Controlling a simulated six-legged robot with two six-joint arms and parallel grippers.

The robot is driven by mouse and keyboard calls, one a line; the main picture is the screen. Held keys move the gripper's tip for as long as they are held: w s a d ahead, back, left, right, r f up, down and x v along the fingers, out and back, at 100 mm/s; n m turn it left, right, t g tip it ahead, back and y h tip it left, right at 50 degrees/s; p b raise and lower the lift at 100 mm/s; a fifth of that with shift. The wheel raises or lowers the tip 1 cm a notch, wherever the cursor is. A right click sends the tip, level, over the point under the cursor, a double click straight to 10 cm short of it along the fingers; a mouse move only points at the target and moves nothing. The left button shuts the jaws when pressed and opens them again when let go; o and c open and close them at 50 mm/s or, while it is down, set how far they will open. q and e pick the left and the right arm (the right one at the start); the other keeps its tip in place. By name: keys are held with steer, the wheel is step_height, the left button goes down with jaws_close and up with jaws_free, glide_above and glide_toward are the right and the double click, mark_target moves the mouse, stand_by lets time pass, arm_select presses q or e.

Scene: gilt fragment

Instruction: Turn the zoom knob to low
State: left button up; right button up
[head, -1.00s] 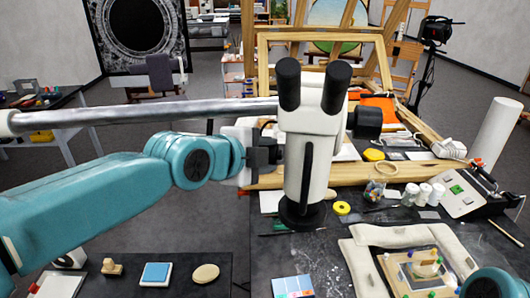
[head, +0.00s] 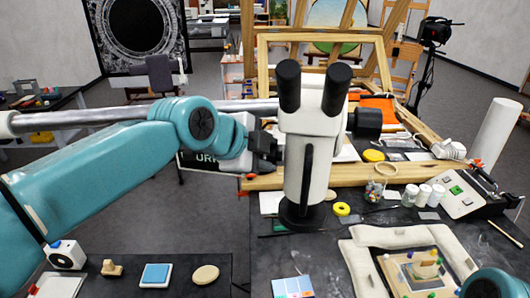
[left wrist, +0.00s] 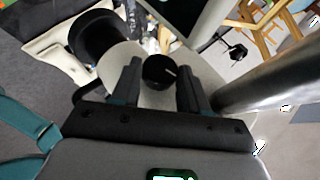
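The white microscope (head: 312,120) with two black eyepieces stands upright on a round black base on the dark bench. My left gripper (head: 270,150) reaches the microscope's left side. In the head view the knob is hidden behind the gripper. My right gripper is not in view.
A horizontal metal bar (head: 60,118) runs behind my left arm to the microscope. A padded tray (head: 365,272), white jars (head: 409,195), a yellow ring (head: 342,209) and a grey device (head: 460,193) lie to the right. Wooden frames (head: 262,60) stand behind.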

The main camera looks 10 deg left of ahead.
arm_select(q)
steer(key=shift+o, duration=1.3)
steer(key=shift+s+r, duration=0.1)
steer(key=b+v, duration=0.2)
steer(key=v, duration=1.4)
steer(key=shift+s+b, duration=0.15)
steer(key=shift+b, duration=0.15)
